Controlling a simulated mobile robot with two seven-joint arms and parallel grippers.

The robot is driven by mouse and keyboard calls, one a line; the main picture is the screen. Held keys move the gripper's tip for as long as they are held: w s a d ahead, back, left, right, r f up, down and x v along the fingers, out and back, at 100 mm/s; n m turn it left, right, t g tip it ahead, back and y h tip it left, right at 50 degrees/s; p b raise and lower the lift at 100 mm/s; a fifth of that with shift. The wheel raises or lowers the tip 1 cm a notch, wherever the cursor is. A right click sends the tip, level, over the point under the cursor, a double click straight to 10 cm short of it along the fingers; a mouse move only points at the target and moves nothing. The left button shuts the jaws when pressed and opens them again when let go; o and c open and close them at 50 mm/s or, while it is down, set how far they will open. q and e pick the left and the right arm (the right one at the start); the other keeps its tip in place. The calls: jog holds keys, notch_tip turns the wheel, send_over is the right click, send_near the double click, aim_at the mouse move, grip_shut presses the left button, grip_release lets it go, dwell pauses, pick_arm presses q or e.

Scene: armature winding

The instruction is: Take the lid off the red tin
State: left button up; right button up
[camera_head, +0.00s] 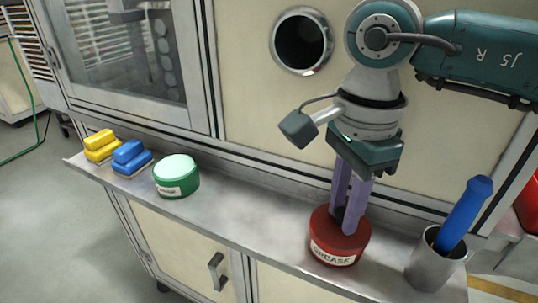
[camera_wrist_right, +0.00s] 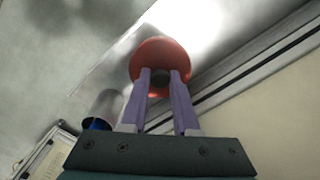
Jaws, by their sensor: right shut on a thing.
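The red tin (camera_head: 334,253), with a white label reading GREASE, stands upright on the metal shelf. Its red lid (camera_head: 322,220) appears to sit on top; I see no clear gap between lid and tin. My right gripper (camera_head: 345,218) points down from above, its purple fingers shut on the dark knob in the middle of the lid. In the right wrist view, the round red lid (camera_wrist_right: 160,50) shows beyond the fingertips, with the dark knob (camera_wrist_right: 160,86) between them. My left gripper is not in view.
A blue-handled tool (camera_head: 465,212) stands in a metal cup (camera_head: 431,266) close right of the tin. Left along the narrow shelf (camera_head: 245,215) are a green tin (camera_head: 177,178), blue blocks (camera_head: 131,157) and yellow blocks (camera_head: 101,145). The shelf between the two tins is clear.

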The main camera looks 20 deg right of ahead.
grip_shut()
jog(key=shift+r, duration=0.1)
